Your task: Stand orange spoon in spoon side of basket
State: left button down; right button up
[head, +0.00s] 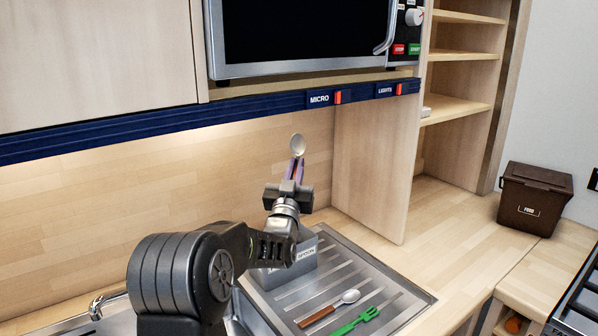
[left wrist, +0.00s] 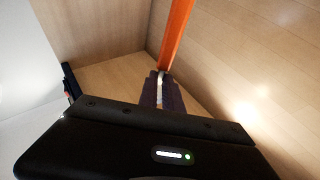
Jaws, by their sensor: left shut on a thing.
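My left gripper (head: 297,167) points upward above the drainer, shut on a spoon. The spoon's silver bowl (head: 298,145) sticks up past the fingertips in the head view. In the left wrist view an orange handle (left wrist: 176,35) runs up and away from the fingers (left wrist: 161,85). The handle is hidden in the head view. The grey basket (head: 303,264) stands on the drainer behind and below my left wrist. Its right front reads SPOON; its left front is partly hidden by my arm. The held spoon is above the basket, apart from it. My right gripper is not in view.
A brown-handled spoon (head: 320,313) and a green fork (head: 357,321) lie on the metal drainer (head: 385,288). A microwave (head: 300,38) and a blue rail (head: 230,112) are above. A brown food bin (head: 533,198) stands at the right. The wooden counter (head: 445,222) between is clear.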

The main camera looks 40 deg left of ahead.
pick_arm(q)
notch_tip(320, 180, down, 16)
jog(key=b, duration=1.2)
jog(key=shift+f, duration=0.25)
dwell(0.4)
